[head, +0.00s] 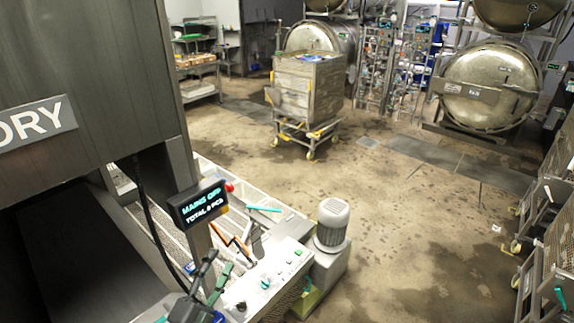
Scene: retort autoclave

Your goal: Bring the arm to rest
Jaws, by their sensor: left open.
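My left gripper (208,282) is at the lower left of the head view, low in the picture. Its dark fingers are apart, and I see nothing held between them. It shows in front of the left end of a grey control panel (268,282) with buttons and a knob; I cannot tell the gap between them. My right gripper is not in view.
A display (200,204) reading "MAINS OFF" stands beside the gripper. A grey motor (332,222) is right of the panel. A steel machine marked "DRY" (90,65) fills the left. A wheeled crate (308,88) and round retorts (490,85) stand behind. The middle floor is clear.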

